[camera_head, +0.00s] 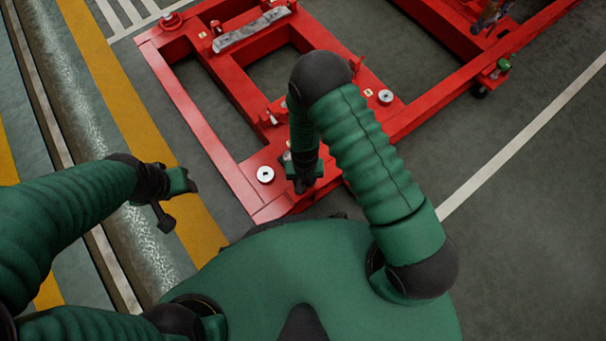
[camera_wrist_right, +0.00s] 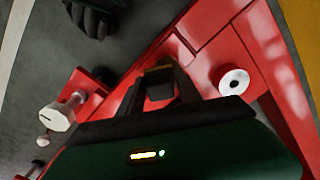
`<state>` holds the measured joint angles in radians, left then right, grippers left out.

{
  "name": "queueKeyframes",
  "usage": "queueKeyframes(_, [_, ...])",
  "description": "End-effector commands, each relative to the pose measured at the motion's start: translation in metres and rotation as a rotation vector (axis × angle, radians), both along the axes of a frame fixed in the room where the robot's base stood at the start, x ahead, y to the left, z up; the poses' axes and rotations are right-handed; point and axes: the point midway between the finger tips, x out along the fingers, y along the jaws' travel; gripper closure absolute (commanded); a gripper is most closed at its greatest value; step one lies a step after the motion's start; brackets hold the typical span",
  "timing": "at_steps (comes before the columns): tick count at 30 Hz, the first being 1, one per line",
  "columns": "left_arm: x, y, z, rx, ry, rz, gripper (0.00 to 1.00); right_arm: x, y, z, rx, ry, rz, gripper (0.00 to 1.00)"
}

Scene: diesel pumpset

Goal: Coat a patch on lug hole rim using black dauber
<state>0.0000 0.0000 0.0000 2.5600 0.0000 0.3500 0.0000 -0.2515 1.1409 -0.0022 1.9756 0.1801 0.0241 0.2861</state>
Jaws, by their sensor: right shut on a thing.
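My right gripper (camera_head: 303,183) is low over the near corner of the red frame (camera_head: 247,188). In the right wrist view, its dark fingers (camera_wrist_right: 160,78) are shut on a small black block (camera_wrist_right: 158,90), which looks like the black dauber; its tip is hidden. A pale ring with a dark hole, the likely lug hole rim (camera_head: 265,174), lies on the frame just left of the gripper. A similar ring (camera_wrist_right: 236,81) shows right of the fingers in the wrist view, apart from them. My left gripper (camera_head: 176,198) is open and empty, left of the frame.
Another pale ring (camera_head: 385,97) sits farther right on the frame. A grey metal bar (camera_head: 250,30) lies across its far part. A white-headed fitting (camera_wrist_right: 56,116) stands left of my fingers in the wrist view. Dark floor (camera_head: 530,190) is clear at right.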

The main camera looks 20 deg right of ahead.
Motion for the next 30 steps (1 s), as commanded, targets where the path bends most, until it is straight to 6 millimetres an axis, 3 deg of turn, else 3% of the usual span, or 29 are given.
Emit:
queueKeyframes(21, [0.0,0.0,0.078,0.0,0.0,0.0,0.51,0.0,0.0,0.081,0.0,0.0,0.001,0.91])
queueKeyframes(30, [0.0,0.0,0.077,0.0,0.0,0.0,0.51,0.0,0.0,0.08,0.0,0.0,0.0,0.91])
